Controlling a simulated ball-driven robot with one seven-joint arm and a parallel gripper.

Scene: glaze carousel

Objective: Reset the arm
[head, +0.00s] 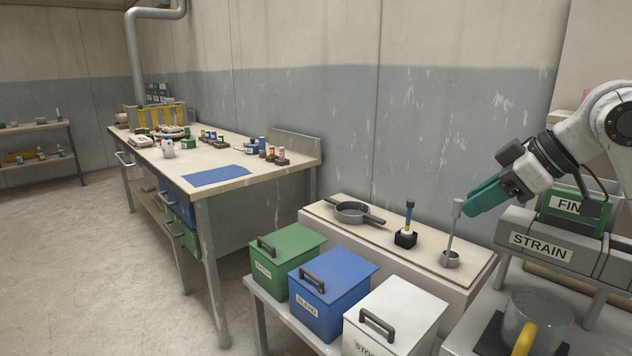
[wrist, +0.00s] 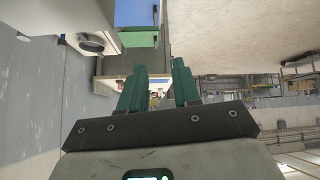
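My gripper (head: 474,204), with teal fingers, is at the right of the head view, tilted down to the left. Its tips appear beside the top of a grey rod-like tool (head: 453,228) that stands in a small grey cup (head: 450,259) on the pale ledge. In the wrist view the two fingers (wrist: 158,88) are apart, with nothing seen held between them. Whether the fingers touch the tool cannot be told.
The ledge (head: 330,214) also bears a grey two-handled pan (head: 353,212) and a brush-like tool in a black holder (head: 406,236). Green (head: 290,262), blue (head: 335,294) and white (head: 397,318) lidded boxes stand in front. A STRAIN stand (head: 540,246) and a clear jug (head: 537,318) are at right. Floor at left is free.

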